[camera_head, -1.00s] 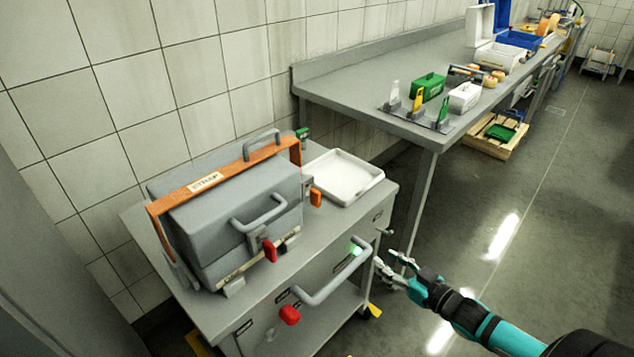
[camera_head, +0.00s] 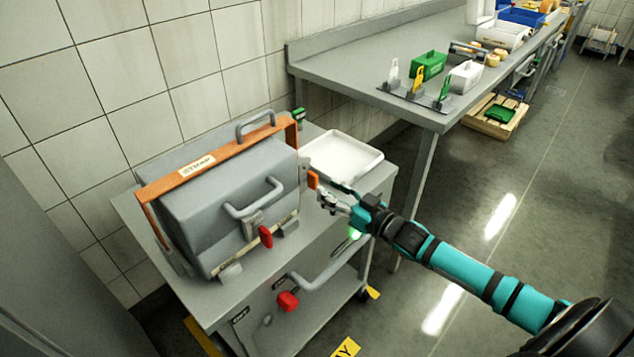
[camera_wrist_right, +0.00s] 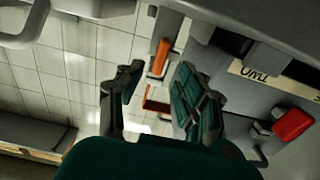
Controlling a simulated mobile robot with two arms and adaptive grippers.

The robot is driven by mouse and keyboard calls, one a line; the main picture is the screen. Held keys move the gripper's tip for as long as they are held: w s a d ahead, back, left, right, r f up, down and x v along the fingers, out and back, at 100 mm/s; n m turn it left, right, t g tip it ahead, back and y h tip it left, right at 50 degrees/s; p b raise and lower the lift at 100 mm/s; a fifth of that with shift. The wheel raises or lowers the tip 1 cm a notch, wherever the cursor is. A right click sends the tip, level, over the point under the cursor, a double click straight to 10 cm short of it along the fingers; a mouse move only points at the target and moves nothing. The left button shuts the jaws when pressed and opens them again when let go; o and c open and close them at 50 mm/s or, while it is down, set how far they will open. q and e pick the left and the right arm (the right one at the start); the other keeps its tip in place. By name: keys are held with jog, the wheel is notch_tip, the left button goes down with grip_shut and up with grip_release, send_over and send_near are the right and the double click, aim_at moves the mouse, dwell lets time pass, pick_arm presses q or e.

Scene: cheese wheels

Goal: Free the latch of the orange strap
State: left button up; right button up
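The orange strap (camera_head: 215,158), labelled STRAP, runs over the top of a grey case (camera_head: 225,190) and down its ends. The small orange latch lever (camera_head: 313,180) stands upright at the case's right end. My right gripper (camera_head: 326,200) is just right of and below this lever, close to it. In the right wrist view the gripper (camera_wrist_right: 155,92) is open, its two dark green fingers apart. An orange tab (camera_wrist_right: 161,57), seemingly the lever, shows beyond and between the fingertips, apart from them. My left gripper is not in view.
A red catch (camera_head: 265,237) sits on the case's front. The grey cart (camera_head: 190,297) has a front handle (camera_head: 330,272) and red knob (camera_head: 288,301). A white tray (camera_head: 343,157) lies behind the gripper. A long workbench (camera_head: 420,108) stands at the back right.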

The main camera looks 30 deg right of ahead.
aim_at(317, 182)
jog(key=shift+x, duration=2.6)
grip_shut()
